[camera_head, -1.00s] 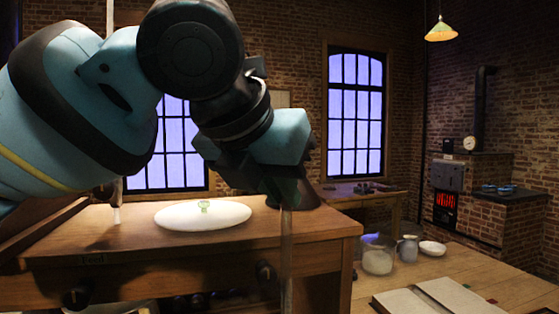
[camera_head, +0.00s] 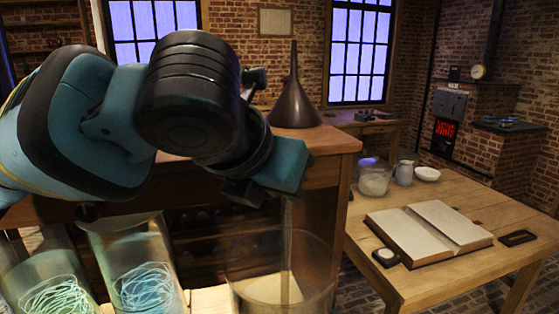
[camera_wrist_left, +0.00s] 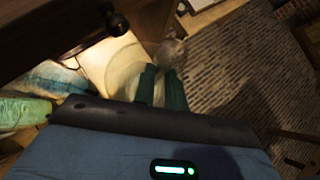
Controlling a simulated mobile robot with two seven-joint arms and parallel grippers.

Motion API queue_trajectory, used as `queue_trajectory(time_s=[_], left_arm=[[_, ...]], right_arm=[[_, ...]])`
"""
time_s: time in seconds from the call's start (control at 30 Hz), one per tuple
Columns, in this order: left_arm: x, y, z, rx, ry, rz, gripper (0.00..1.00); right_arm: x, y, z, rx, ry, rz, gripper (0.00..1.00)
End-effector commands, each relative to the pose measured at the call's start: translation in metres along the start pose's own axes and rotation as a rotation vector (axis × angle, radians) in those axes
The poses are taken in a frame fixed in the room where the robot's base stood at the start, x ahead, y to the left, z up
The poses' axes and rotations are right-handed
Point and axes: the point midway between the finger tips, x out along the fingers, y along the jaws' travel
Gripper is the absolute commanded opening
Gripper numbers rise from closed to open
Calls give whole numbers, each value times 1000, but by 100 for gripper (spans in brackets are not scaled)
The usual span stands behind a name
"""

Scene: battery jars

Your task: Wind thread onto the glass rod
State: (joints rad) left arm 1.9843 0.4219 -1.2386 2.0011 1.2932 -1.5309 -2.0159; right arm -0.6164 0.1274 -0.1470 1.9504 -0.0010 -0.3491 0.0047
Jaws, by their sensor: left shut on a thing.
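My left gripper (camera_head: 284,193) is shut on a clear glass rod (camera_head: 287,240), which hangs nearly upright below it. The rod's lower part shows within the outline of a wide glass jar (camera_head: 241,291) with pale contents; I cannot tell whether it touches the bottom. In the left wrist view the two green fingers (camera_wrist_left: 162,78) are close together. A jar with blue thread (camera_head: 148,285) and a jar with green thread (camera_head: 55,297) stand at the lower left. No thread is visible on the rod. My right gripper is not in view.
A dark funnel (camera_head: 294,105) stands on the wooden bench behind the arm. The table at right (camera_head: 470,281) bears an open book (camera_head: 428,232), a jar of pale powder (camera_head: 374,180), a small jug (camera_head: 404,172) and a white bowl (camera_head: 427,174).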

Motion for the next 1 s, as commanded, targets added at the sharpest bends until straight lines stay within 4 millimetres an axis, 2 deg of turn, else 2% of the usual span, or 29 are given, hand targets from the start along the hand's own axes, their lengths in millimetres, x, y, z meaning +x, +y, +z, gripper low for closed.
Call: queue_trajectory(time_s=[0.8,1.0], left_arm=[[70,0,-70,0,4,-2,0],[83,0,-83,0,3,-1,0]], right_arm=[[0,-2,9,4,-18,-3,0],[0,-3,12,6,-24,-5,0]])
